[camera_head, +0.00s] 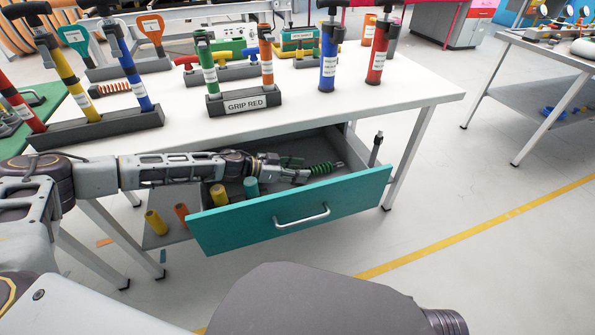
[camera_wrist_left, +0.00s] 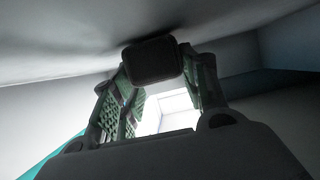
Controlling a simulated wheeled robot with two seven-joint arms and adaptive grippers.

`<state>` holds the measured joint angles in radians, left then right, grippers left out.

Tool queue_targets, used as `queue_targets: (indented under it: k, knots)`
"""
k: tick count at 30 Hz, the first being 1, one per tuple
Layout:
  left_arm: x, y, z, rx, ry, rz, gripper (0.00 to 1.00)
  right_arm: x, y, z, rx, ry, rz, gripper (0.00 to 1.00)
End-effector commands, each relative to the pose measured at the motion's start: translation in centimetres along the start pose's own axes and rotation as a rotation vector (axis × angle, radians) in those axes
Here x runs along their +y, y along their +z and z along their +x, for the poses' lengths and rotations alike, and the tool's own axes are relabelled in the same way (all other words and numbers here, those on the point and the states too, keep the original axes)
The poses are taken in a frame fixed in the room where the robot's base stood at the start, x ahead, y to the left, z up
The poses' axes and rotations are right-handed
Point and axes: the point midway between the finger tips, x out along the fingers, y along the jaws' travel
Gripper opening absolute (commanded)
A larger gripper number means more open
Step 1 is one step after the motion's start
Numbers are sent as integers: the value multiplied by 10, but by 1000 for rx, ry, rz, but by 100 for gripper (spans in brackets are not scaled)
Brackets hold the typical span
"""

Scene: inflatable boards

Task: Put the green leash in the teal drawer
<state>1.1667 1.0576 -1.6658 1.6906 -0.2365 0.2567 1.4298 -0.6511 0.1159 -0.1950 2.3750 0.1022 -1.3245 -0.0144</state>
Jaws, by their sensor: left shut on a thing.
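My left gripper (camera_head: 302,173) reaches over the drawer's left side and is shut on the leash, below the tabletop's front edge. I cannot tell whether the leash touches the drawer floor. In the left wrist view, the fingers of my left gripper (camera_wrist_left: 155,92) show close up, with a dark block (camera_wrist_left: 152,60) between them that I cannot identify surely. My right gripper is out of view.
The white table (camera_head: 400,85) overhangs the drawer.

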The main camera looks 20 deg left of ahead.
Motion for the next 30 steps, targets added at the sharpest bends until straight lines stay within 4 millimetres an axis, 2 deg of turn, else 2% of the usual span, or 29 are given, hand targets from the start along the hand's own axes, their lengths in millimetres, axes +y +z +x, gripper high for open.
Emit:
queue_targets:
  k: [6, 7, 12, 27, 30]
  knots:
    - [0, 2, 1, 0, 0, -1, 18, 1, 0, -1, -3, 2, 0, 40]
    - [0, 3, 1, -1, 0, -1, 46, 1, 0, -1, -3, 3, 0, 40]
    - [0, 2, 1, -1, 0, 0, 66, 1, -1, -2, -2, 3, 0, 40]
    - [0, 0, 0, 0, -1, 2, 66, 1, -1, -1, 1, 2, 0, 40]
    - [-1, 0, -7, -1, -2, -1, 66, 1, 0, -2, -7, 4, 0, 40]
